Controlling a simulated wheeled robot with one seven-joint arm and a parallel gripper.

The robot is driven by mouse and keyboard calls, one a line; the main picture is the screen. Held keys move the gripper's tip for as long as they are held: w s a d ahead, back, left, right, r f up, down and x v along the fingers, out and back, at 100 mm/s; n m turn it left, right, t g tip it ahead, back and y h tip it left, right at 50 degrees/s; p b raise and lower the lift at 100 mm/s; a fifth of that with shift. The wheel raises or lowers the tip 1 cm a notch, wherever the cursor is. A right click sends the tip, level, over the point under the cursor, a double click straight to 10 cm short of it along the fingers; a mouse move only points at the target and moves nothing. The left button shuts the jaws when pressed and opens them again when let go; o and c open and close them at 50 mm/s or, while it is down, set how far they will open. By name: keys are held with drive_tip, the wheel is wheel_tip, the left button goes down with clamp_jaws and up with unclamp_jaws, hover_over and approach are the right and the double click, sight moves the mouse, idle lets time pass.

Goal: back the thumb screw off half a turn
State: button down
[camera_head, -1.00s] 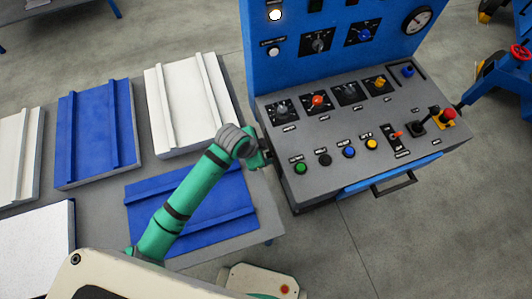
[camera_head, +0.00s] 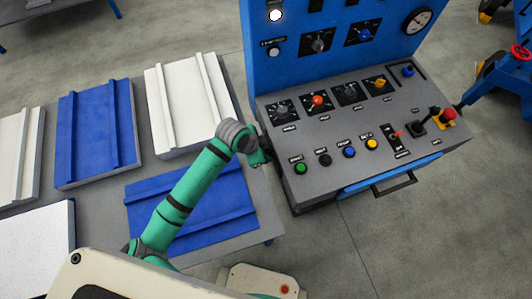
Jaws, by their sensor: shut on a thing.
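The jaws are small and partly hidden by my own wrist. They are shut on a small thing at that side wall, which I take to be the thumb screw. The screw itself is hidden behind the gripper, so its angle and how far it stands out cannot be seen.
The console top carries knobs, a green button (camera_head: 300,168) and a red-topped lever (camera_head: 448,114). A table (camera_head: 262,205) with blue (camera_head: 190,210) and white panels (camera_head: 187,105) lies under and left of my arm. A drawer handle (camera_head: 393,184) sticks out in front.

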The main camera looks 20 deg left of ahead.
drive_tip(key=shift+w+a+f+n+g+h, duration=0.1)
drive_tip(key=shift+w+a+n+g+h, duration=0.1)
drive_tip(key=shift+g+h, duration=0.45)
drive_tip(key=shift+w+a+n+g+h, duration=0.1)
drive_tip(key=shift+n+g+h, duration=0.1)
drive_tip(key=shift+g+h, duration=0.45)
drive_tip(key=c, duration=1.6)
unclamp_jaws()
drive_tip(key=shift+o, duration=0.2)
drive_tip(key=v, duration=1)
drive_tip(key=shift+w+r, duration=0.15)
drive_tip(key=shift+r, duration=0.35)
